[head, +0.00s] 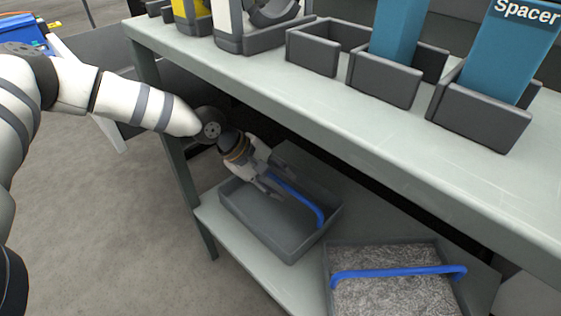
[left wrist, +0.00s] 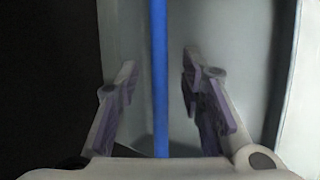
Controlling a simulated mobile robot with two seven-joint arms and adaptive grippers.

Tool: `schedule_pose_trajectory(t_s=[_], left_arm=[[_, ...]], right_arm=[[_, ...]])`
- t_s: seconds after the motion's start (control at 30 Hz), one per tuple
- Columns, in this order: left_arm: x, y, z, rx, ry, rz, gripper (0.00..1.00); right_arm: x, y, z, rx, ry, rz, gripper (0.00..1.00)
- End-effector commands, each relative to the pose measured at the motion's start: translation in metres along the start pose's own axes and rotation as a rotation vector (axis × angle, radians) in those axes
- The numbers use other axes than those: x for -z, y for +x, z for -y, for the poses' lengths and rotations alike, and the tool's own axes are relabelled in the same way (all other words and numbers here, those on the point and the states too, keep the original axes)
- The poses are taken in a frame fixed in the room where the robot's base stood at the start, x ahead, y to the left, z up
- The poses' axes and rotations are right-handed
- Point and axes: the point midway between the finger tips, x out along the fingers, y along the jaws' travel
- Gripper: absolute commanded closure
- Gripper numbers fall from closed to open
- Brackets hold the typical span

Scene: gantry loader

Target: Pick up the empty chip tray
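The empty chip tray (head: 252,217) is a dark grey box on the lower shelf, with a blue bar handle (head: 307,202) across it. My left gripper (head: 281,183) is at the handle, reaching in under the upper worktop. In the left wrist view its two fingers stand apart, one on each side of the blue handle (left wrist: 159,80), with a gap on both sides. The grey tray interior (left wrist: 230,50) shows behind them. The gripper hides part of the handle and the tray's far side. My right gripper is not in view.
A second tray (head: 333,290), full of grey metal chips with a blue handle, stands to the right on the lower shelf (head: 221,236). The worktop (head: 330,105) above carries grey bins (head: 385,85) and blue boxes, one labelled Spacer (head: 510,55). Open floor lies left.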

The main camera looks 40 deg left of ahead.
Motion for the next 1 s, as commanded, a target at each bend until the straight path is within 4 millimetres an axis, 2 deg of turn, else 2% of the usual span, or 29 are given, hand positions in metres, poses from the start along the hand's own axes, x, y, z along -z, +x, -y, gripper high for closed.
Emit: schedule_pose_trajectory(t_s=[0.03, 0.07, 0.2, 0.7, 0.83, 1.0], left_arm=[[0.000, -0.001, 0.000, 0.000, 0.000, 0.000, 0.65], [0.000, -0.001, 0.000, 0.000, 0.000, 0.000, 0.69], [0.000, -0.001, 0.000, 0.000, 0.000, 0.000, 1.00], [-0.001, -0.003, -0.002, -0.002, 0.002, 0.000, 1.00], [-0.005, -0.013, -0.009, -0.005, 0.002, 0.001, 1.00], [-0.013, -0.035, -0.022, -0.006, 0.002, 0.001, 1.00]], right_arm=[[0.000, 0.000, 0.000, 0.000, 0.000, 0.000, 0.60], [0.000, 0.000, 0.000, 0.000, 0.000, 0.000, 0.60], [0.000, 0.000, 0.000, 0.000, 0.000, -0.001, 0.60], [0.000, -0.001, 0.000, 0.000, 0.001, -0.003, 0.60], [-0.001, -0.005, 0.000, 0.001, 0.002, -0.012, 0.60], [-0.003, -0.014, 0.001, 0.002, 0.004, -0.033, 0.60]])
